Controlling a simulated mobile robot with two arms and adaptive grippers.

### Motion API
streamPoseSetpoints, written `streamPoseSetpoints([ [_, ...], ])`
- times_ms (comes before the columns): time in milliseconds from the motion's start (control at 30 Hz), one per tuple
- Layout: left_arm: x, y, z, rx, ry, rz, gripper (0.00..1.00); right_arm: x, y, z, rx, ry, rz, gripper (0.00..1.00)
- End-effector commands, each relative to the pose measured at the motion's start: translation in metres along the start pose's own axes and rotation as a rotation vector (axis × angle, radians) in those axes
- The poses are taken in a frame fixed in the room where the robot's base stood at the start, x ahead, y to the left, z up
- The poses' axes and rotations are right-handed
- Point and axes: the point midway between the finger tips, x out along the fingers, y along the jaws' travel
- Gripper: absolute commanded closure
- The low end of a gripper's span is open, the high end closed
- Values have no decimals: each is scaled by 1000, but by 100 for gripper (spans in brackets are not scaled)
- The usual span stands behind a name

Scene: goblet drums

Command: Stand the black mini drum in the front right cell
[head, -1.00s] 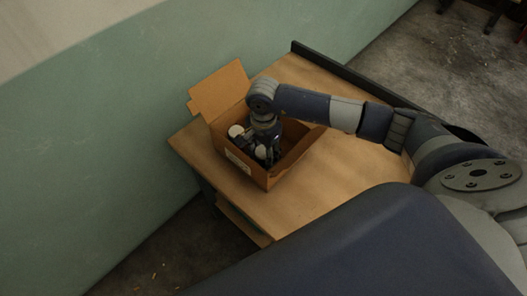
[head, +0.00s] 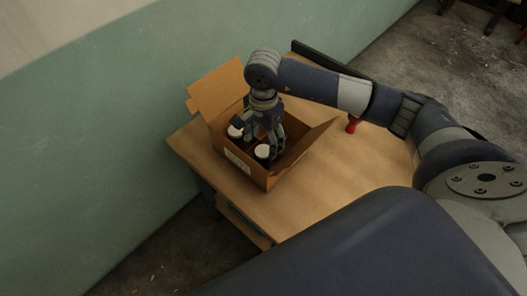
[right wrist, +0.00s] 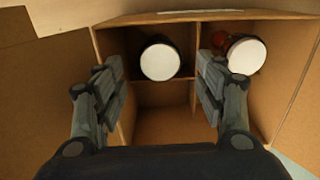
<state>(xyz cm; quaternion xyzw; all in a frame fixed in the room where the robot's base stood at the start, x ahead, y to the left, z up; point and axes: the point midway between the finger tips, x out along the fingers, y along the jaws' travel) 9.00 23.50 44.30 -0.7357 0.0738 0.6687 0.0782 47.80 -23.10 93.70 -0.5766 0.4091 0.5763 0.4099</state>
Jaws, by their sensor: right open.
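The black mini drum (head: 262,152) stands upright, white head up, in a cell behind the box's labelled wall, right of another white-headed drum in the head view. In the right wrist view the black drum (right wrist: 160,62) shows in the upper left cell, its white head facing the camera. The cardboard box (head: 262,178) is open and split into cells by dividers. My right gripper (head: 262,137) is open over the box; in the right wrist view its fingertips (right wrist: 160,84) are spread and empty, apart from the drum. My left gripper is out of view.
The second white-headed drum (right wrist: 246,56) stands in the neighbouring cell, with reddish-brown on its side. A red object (head: 351,125) stands on the wooden table (head: 330,185) right of the box. Box flaps stick out. The table's front right is clear.

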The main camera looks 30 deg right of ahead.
Motion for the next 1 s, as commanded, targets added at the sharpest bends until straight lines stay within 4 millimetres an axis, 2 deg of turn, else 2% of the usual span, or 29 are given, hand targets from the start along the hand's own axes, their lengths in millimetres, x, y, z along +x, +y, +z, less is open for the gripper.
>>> streamPoseSetpoints([
  [33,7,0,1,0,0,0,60,-9,-2,-1,-1,2,-6,36],
  [200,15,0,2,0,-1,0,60,-40,-1,0,-1,2,-3,36],
  [367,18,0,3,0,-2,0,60,-56,0,0,0,0,-1,36],
  [1000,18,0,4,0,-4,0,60,-60,0,0,0,0,1,36],
])
